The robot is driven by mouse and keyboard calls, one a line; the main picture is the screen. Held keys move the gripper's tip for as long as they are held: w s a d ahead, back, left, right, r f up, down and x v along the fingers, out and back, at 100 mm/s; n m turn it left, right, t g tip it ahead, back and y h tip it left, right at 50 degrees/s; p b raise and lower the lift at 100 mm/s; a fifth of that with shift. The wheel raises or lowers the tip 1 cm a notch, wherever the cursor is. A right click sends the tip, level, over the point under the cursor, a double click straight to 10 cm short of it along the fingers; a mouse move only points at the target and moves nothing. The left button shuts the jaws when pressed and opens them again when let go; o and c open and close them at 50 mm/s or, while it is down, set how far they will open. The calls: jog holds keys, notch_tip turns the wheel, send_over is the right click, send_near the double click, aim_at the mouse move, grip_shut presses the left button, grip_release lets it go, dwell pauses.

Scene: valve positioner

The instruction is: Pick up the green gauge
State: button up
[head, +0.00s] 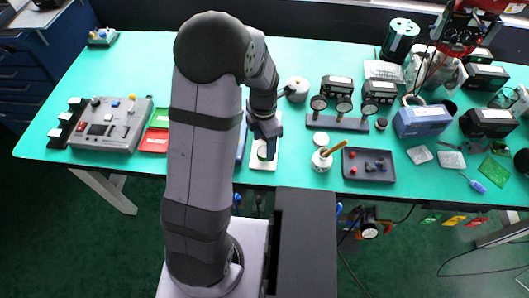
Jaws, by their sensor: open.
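My gripper (264,146) points down over a white board (262,164) near the table's front edge, and it is open. A small dark green round thing (264,154) shows at the fingertips, over the white board. It may be the green gauge, but it is too small and too covered by my gripper to be sure. I cannot tell whether the fingers touch it.
A rack with round black-rimmed dials (344,107) stands to the right. A white pot with a brush (322,160) and a dark tray (382,178) are near the front edge. A grey control box (108,130) is at left.

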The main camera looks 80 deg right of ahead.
aim_at(264, 151)
jog(key=shift+s+f+p, duration=0.1)
jog(key=shift+f+p, duration=0.75)
jog(key=shift+f, duration=1.8)
jog(key=c, duration=1.2)
jog(key=shift+r, duration=0.1)
